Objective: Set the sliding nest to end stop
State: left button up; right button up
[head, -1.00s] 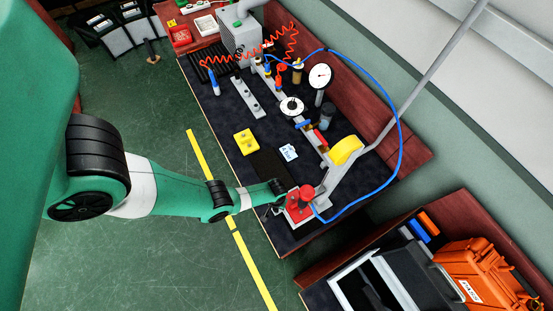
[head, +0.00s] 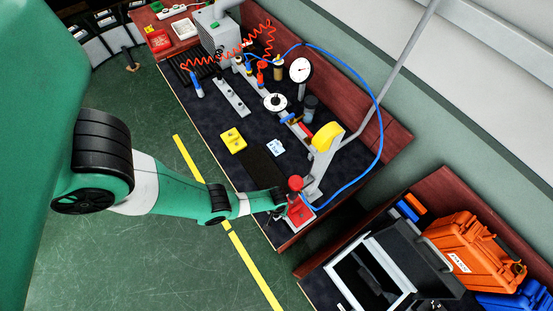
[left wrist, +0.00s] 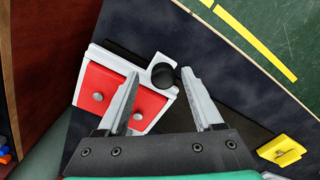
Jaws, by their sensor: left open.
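A red and white fixture (head: 300,211) sits at the near end of the dark bench mat. In the left wrist view, it is a white body with red plates (left wrist: 125,92), round grey studs and a white ring (left wrist: 162,72) around a dark round part. I cannot tell for sure which part is the sliding nest or where its end stop is. My left gripper (left wrist: 158,88) is open over the fixture. One finger overlaps the red plate and the other is just beside the ring; contact cannot be judged. In the head view, its fingers are mostly hidden by the wrist.
A red knob (head: 295,183) and a grey lever frame with a yellow part (head: 327,136) stand close behind the fixture. A yellow block (head: 233,140) lies on the mat. A blue hose (head: 379,130) loops along the right. The mat left of the fixture has free room.

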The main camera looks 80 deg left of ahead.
pick_arm(q)
notch_tip(320, 180, up, 12)
jog(key=p, duration=1.1)
jog(key=shift+f, duration=0.15)
